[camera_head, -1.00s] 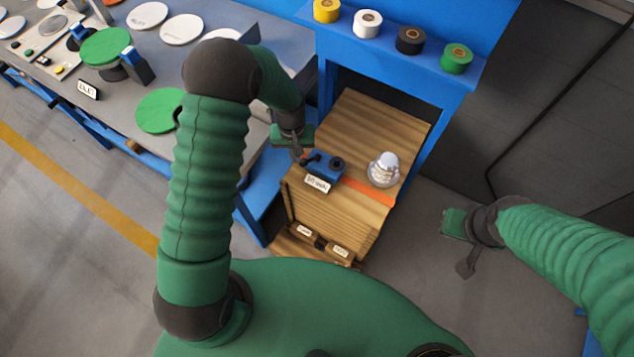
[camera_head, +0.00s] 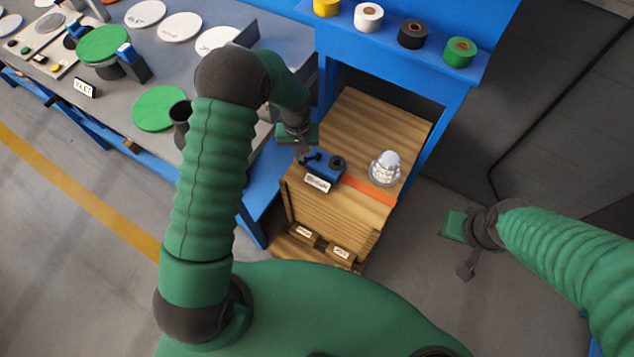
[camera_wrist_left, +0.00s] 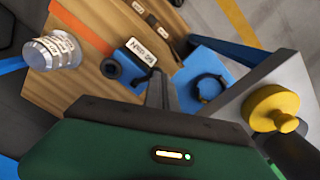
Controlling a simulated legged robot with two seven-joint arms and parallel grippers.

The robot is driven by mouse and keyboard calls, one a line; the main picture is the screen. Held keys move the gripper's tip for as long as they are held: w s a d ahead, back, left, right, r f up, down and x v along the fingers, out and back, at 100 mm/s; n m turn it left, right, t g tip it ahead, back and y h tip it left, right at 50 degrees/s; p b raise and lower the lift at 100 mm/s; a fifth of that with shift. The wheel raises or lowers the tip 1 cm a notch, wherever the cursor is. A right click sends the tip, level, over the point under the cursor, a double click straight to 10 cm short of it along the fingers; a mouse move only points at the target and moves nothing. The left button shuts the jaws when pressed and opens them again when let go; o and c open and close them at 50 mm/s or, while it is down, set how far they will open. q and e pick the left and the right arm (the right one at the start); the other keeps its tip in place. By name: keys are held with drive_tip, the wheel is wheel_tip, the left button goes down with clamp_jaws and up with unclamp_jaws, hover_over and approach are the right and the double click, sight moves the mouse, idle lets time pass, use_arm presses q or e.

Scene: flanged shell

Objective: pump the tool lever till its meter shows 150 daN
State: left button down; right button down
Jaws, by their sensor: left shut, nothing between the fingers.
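The tool (camera_head: 327,164) is a small blue block with a black round part and a dark lever, on top of a wooden crate. A white label (camera_head: 317,183) on its front side is too small to read surely; it also shows in the left wrist view (camera_wrist_left: 141,52). I can make out no meter reading. My left gripper (camera_head: 303,155) is shut and empty, its tips at the tool's left end by the lever; I cannot tell whether they touch. In the left wrist view its fingers (camera_wrist_left: 162,92) hide part of the tool. My right gripper (camera_head: 465,270) hangs away from the crate, its jaws unclear.
A silver-white domed piece (camera_head: 385,168) stands on the crate (camera_head: 375,118), beside an orange stripe (camera_head: 370,188). A blue shelf (camera_head: 420,60) with several tape rolls rises behind. A grey bench (camera_head: 130,75) with discs lies left. The floor between crate and right arm is clear.

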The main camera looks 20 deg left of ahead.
use_arm(q)
drive_tip(key=shift+s+f+b, duration=1.3)
drive_tip(key=shift+f+b, duration=1.35)
drive_tip(key=shift+f, duration=1.5)
wheel_tip(320, 180, up, 12)
drive_tip(key=p, duration=0.9)
drive_tip(key=shift+a+f+p, duration=0.15)
drive_tip(key=shift+p, duration=0.25)
drive_tip(key=shift+w+a, duration=0.1)
drive_tip(key=shift+w, duration=0.1)
